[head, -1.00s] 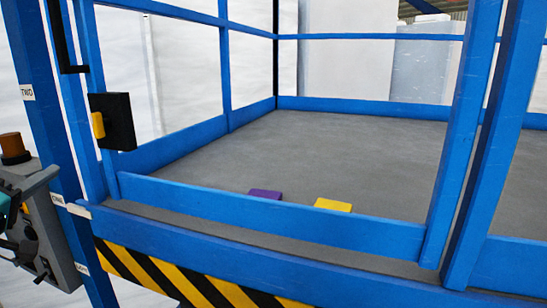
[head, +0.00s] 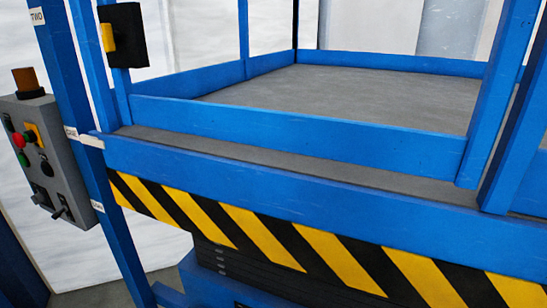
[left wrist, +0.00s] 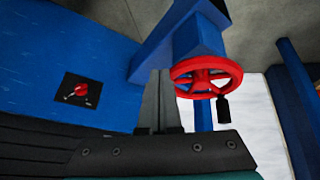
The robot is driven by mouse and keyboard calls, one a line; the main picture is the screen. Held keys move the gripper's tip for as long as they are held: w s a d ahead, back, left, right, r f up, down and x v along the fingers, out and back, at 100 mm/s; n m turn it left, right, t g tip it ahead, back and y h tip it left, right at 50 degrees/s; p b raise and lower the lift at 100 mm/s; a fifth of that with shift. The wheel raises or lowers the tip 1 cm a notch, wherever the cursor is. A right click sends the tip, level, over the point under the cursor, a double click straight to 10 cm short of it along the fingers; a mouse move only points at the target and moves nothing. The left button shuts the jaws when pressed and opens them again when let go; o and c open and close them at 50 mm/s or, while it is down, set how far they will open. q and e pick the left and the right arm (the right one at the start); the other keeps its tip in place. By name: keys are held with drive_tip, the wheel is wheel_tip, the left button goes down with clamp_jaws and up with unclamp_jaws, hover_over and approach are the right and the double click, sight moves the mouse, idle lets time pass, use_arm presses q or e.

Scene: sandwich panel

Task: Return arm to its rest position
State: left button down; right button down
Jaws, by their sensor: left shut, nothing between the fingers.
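My left gripper (left wrist: 160,76) shows in the left wrist view, with its grey fingers together and nothing between them. Its dark mount spans the bottom of that view. A red handwheel (left wrist: 183,66) with a black handle appears beside the fingertips to the right; I cannot tell the gap in depth. Neither gripper shows in the head view now. A grey control box (head: 60,197) with coloured buttons and an orange lamp (head: 27,82) hangs on the left blue post. My right gripper is in neither view.
A blue-railed lift platform (head: 300,147) with a yellow-black striped edge (head: 262,237) fills the head view. A black box with a yellow part (head: 126,22) is on its left post. The left wrist view shows a red switch on a black plate (left wrist: 70,98).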

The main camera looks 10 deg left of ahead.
use_arm(q)
drive_tip(key=s+d+f+m+g+b, duration=0.1)
drive_tip(key=s+d+f+m, duration=0.1)
drive_tip(key=s+d+f, duration=0.3)
drive_tip(key=s+d+f+m+g+h+b, duration=0.1)
drive_tip(key=s+d+f+m+g+b, duration=0.1)
drive_tip(key=s+d+f, duration=0.4)
drive_tip(key=s+d+f+m+g+b, duration=0.1)
drive_tip(key=s+d+f+m, duration=0.3)
drive_tip(key=s, duration=1)
drive_tip(key=shift+d+f+g+h, duration=0.4)
drive_tip(key=shift+d+f+g, duration=0.1)
drive_tip(key=shift+d+f, duration=0.35)
